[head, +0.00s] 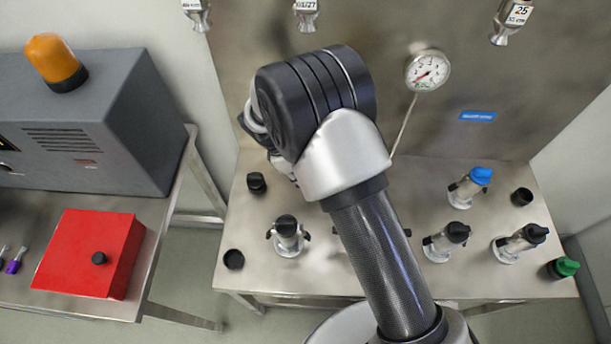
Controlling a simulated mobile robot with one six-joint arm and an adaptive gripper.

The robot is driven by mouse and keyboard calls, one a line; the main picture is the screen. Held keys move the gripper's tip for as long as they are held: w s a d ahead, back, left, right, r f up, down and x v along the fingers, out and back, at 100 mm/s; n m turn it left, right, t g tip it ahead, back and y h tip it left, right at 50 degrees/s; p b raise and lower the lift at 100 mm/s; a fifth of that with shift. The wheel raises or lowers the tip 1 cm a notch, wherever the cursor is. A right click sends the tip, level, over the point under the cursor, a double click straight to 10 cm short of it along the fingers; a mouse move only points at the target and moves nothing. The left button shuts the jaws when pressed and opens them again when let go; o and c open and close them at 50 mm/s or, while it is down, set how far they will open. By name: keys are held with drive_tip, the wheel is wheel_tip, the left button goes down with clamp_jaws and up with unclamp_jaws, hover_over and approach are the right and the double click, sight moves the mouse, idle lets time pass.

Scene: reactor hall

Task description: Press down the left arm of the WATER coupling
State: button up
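No WATER label is readable, so I cannot tell which coupling is WATER. One silver coupling (288,243) with a black top and small dark arms on both sides stands upright on the steel bench, left of my arm. Small dark tips show on both sides of my forearm, perhaps from another coupling hidden behind it. A blue-topped coupling (462,194) and two black-topped couplings, one nearer my arm (441,246) and one farther right (509,249), stand at the right. My gripper is out of sight behind my own arm, so its opening and any contact are hidden.
The steel bench (330,272) carries loose black caps (233,259) and a green-topped piece (563,268) at its right edge. A dial gauge (427,70) and nozzles (307,14) are at the back. A left table holds a red box (75,250) and a grey cabinet (150,120).

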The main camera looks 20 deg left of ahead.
clamp_jaws()
drive_tip(key=shift+d+f+h, duration=0.15)
drive_tip(key=shift+h, duration=0.35)
drive_tip(key=o, duration=0.7)
unclamp_jaws()
drive_tip(key=v, duration=1.2)
drive_tip(key=shift+s, duration=0.15)
